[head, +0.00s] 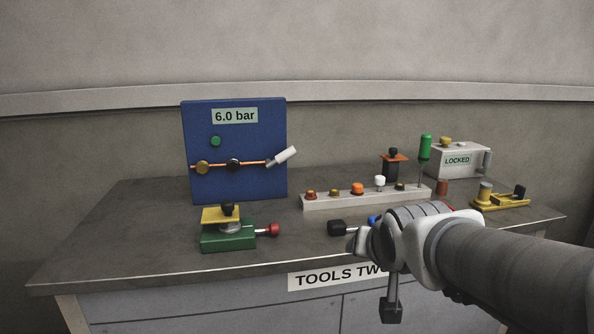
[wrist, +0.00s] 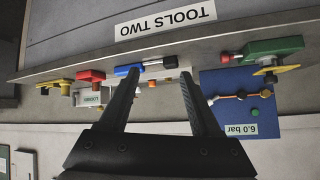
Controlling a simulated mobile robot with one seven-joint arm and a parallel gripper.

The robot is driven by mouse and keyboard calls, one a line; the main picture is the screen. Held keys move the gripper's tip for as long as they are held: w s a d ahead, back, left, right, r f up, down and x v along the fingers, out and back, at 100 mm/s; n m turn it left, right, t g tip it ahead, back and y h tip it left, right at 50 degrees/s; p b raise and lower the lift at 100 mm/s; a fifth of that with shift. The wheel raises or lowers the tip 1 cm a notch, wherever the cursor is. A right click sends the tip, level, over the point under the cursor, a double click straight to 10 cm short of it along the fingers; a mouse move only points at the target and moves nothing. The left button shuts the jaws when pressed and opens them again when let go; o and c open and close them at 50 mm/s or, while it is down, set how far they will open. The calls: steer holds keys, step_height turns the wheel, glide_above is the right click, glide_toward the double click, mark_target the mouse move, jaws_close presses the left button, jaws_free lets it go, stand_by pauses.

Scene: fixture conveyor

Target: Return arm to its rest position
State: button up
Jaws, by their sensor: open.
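My arm (head: 490,265) reaches in from the right of the head view, its wrist in front of the bench's front edge. A dark part hangs below the wrist, and I cannot make out the fingers there. In the wrist view, which is upside down, my gripper (wrist: 160,76) has its two black fingers spread apart with nothing between them. The fingers point toward the bench front and its TOOLS TWO label. The blue fixture (head: 373,220) with a black-tipped handle (head: 338,228) lies on the bench beyond the wrist, partly hidden by it. It also shows by the fingertips in the wrist view (wrist: 124,70).
The bench (head: 130,225) carries a green clamp (head: 228,238) with a red knob, a blue 6.0 bar panel (head: 235,185), a grey rail (head: 335,199) with several knobs, a LOCKED box (head: 457,173) and a yellow fixture (head: 500,203). The front left of the bench is clear.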

steer(key=s+d+f+n+g, duration=0.1)
steer(key=s+f+g, duration=0.1)
steer(key=s, duration=0.7)
steer(key=s+d+f+n+g, duration=0.1)
steer(key=s+f+g, duration=0.1)
steer(key=s, duration=0.7)
step_height(320, 180, up, 24)
steer(key=p, duration=2.3)
steer(key=shift+a+f+g+p, duration=0.2)
steer(key=shift+g+p, duration=0.1)
